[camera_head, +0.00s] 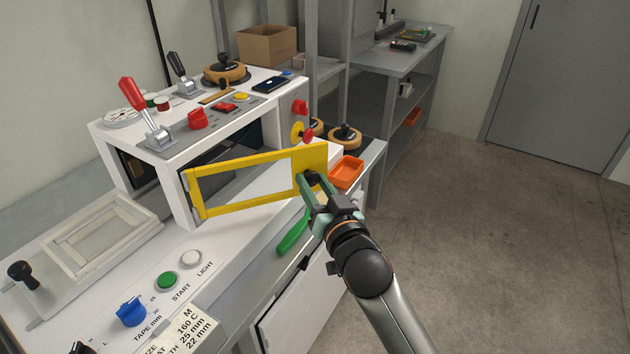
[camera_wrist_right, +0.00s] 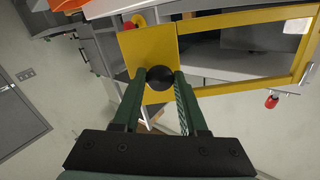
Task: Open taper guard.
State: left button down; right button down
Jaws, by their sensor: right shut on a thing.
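The taper guard (camera_head: 210,209) is a yellow frame with a clear window, standing at the front of the white machine. It is swung part way out from the machine's opening at its right end. A black round knob (camera_head: 312,178) sits on its solid yellow right-hand plate. My right gripper (camera_head: 312,188) is shut on this knob. In the right wrist view the knob (camera_wrist_right: 160,78) lies between the two green fingers, in front of the yellow plate (camera_wrist_right: 150,50). My left gripper is not in view.
The white machine (camera_head: 180,205) carries a red lever (camera_head: 130,95) and several buttons on top. An orange tray (camera_head: 346,171) stands just right of the guard. A green-handled tool (camera_head: 293,235) lies below the guard. Open floor (camera_head: 480,220) extends to the right.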

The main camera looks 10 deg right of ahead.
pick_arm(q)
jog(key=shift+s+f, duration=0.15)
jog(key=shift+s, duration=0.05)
pick_arm(e)
jog(key=shift+s+r, duration=0.1)
jog(key=shift+s, duration=0.05)
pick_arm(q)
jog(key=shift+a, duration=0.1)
pick_arm(e)
jog(key=shift+c, duration=2.2)
grip_release()
jog(key=shift+s, duration=0.1)
